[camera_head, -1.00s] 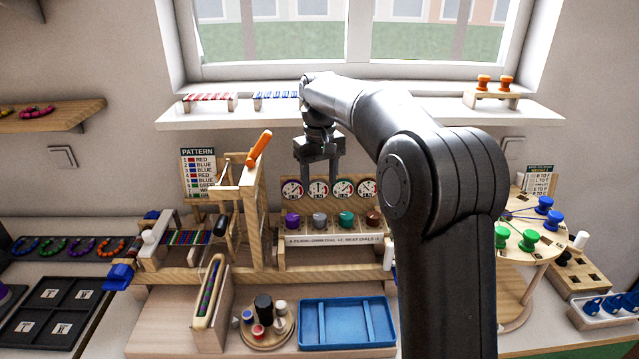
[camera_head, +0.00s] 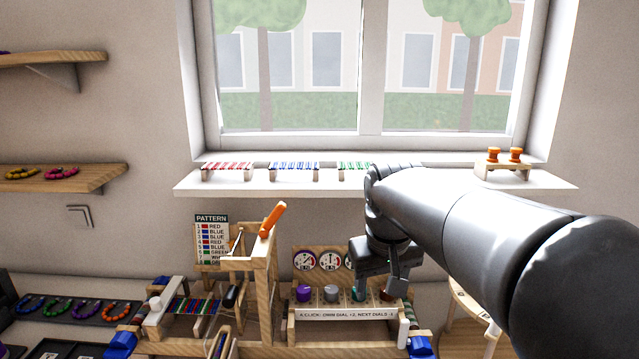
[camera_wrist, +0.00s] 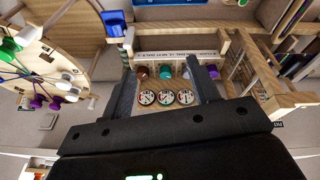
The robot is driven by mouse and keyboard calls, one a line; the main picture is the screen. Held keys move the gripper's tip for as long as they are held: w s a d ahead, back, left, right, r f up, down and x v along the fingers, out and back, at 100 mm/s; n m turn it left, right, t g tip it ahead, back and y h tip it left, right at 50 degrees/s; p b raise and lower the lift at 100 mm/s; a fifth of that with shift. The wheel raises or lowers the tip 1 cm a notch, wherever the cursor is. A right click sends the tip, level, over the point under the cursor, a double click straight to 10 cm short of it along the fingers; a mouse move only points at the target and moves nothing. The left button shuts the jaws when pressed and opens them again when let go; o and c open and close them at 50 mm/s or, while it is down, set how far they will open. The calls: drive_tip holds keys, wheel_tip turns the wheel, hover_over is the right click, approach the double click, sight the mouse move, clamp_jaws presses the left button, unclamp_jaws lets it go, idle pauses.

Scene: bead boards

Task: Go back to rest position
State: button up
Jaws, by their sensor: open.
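My gripper (camera_head: 385,296) hangs in front of the row of dials on the wooden bench in the head view. Its two fingers are apart with nothing held between them. In the wrist view my gripper (camera_wrist: 165,72) is open too, with several coloured knobs (camera_wrist: 166,72) and round dials (camera_wrist: 165,97) showing between and beyond the fingers. In the head view a purple knob (camera_head: 304,292) and a grey knob (camera_head: 331,293) are clear of the gripper. The knobs farther right are partly hidden by it.
A wooden frame with an orange handle (camera_head: 272,219) stands left of the dials, near the pattern card (camera_head: 212,238). The window shelf (camera_head: 420,184) carries bead racks and an orange-knobbed stand (camera_head: 503,163). A round board with spools (camera_wrist: 60,60) shows in the wrist view.

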drive_tip(key=s+d+f+m+t, duration=0.1)
drive_tip(key=s+d+f, duration=0.1)
drive_tip(key=s, duration=0.6)
drive_tip(key=s+d+f+m+t, duration=0.1)
drive_tip(key=s+d+f, duration=0.1)
drive_tip(key=s+f, duration=0.3)
drive_tip(key=s, duration=0.3)
drive_tip(key=shift+s+d+t, duration=0.25)
drive_tip(key=shift+t, duration=0.05)
drive_tip(key=shift+w+m, duration=0.1)
drive_tip(key=shift+m, duration=0.2)
idle(4.4)
drive_tip(key=w+a+r+m+g+y, duration=0.1)
drive_tip(key=w+a+r+m+y, duration=0.2)
drive_tip(key=w+m, duration=0.45)
drive_tip(key=m+g+y, duration=0.1)
drive_tip(key=m+g, duration=0.2)
drive_tip(key=m, duration=1.2)
hover_over(304, 289)
drive_tip(key=s+d, duration=0.2)
drive_tip(key=d, duration=0.2)
wheel_tip(304, 289, down, 3)
drive_tip(key=x, duration=1)
drive_tip(key=shift+w+a+r, duration=0.15)
drive_tip(key=shift+a, duration=0.1)
